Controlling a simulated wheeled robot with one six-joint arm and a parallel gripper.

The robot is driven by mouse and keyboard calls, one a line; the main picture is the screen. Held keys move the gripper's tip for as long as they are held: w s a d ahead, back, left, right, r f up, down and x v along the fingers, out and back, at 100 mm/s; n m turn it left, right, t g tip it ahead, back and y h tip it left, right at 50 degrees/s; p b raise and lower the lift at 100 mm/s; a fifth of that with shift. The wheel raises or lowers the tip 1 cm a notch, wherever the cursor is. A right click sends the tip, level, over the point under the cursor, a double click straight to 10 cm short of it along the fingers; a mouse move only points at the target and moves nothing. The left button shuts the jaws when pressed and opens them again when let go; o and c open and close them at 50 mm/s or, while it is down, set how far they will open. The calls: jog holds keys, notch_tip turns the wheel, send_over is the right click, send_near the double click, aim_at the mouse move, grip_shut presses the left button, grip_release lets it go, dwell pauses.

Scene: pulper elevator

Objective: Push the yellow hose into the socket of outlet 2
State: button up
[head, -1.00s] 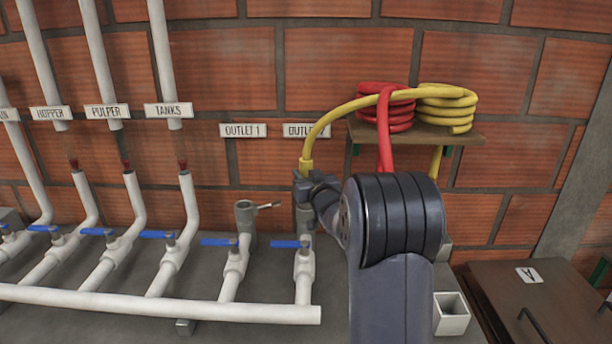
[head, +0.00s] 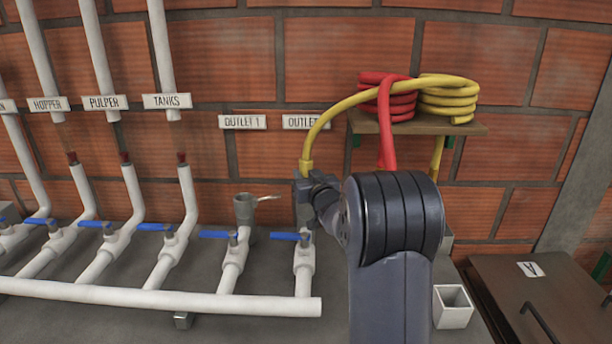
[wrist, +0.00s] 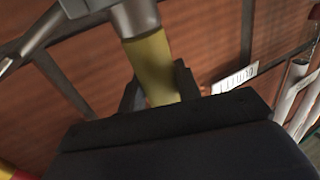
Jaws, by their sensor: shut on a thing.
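The yellow hose (head: 350,99) arcs from a coil on the shelf down into my gripper (head: 306,184). My gripper is shut on the hose near its lower end, above the pipe of outlet 2. The grey socket of outlet 2 (head: 304,214) is mostly hidden behind my gripper in the head view. In the wrist view, the yellow hose (wrist: 152,66) is between my gripper's fingers (wrist: 160,88). Its end meets a grey cylinder (wrist: 136,16) at the top edge. I cannot tell how deep it sits. The outlet 2 label (head: 305,122) is partly covered by the hose.
Outlet 1's grey socket (head: 244,208), with a side lever, stands just left of my gripper. A red hose (head: 386,135) hangs from the shelf (head: 430,128) beside my arm. Blue-handled valves (head: 291,237) line the white pipes. A square white cup (head: 452,307) stands at right.

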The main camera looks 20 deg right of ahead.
aim_at(308, 166)
jog(key=shift+f+b, duration=0.4)
jog(key=shift+f, duration=0.05)
jog(key=shift+r, duration=0.1)
jog(key=shift+r+p, duration=1.6)
jog(key=shift+r, duration=0.45)
jog(key=shift+f+b, duration=0.2)
jog(key=shift+b, duration=0.15)
dwell(0.7)
jog(key=shift+f, duration=0.35)
jog(key=shift+f+b, duration=1.55)
jog(key=shift+b, duration=0.1)
jog(key=o, duration=1.2)
jog(key=shift+f, duration=0.15)
jog(key=shift+f, duration=0.1)
